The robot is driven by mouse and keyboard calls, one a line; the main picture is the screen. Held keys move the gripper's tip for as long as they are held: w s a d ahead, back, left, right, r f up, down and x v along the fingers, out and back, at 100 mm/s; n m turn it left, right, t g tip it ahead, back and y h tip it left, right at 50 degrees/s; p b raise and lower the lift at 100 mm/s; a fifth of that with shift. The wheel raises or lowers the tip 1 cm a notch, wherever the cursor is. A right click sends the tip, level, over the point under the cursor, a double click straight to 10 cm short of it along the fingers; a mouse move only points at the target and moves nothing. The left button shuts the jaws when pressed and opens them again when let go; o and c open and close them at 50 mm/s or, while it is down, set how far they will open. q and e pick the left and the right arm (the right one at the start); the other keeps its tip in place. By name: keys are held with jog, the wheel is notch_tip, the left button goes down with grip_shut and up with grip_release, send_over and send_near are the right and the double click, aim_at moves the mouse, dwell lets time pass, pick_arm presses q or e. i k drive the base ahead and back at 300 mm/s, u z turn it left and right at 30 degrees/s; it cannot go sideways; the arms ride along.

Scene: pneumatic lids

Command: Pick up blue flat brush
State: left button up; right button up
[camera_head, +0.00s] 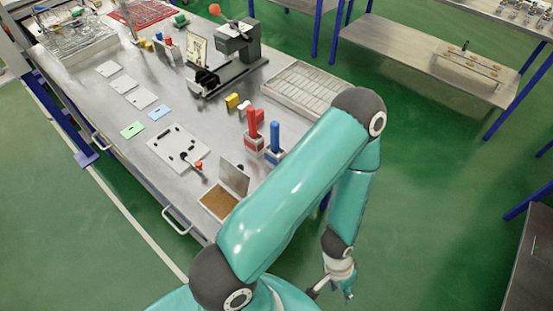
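An upright blue handle (275,137), which looks like the blue flat brush, stands in a small holder (273,155) on the workbench. Its lower end is hidden inside the holder. A similar red handle (252,123) stands in a holder just to its left. My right gripper is not in view.
The metal workbench (150,92) holds a grey press (238,45), a partitioned tray (304,88), a white plate (178,147) and an open box with a brown inside (218,202) near the holders. My teal arm crosses in front of the bench's right side. Green floor (430,190) is clear on the right.

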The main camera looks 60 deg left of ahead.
aim_at(274, 126)
jog(key=z, duration=0.05)
jog(key=i, duration=2.85)
jog(key=u, duration=2.85)
jog(key=i, duration=0.35)
jog(key=u, duration=2.05)
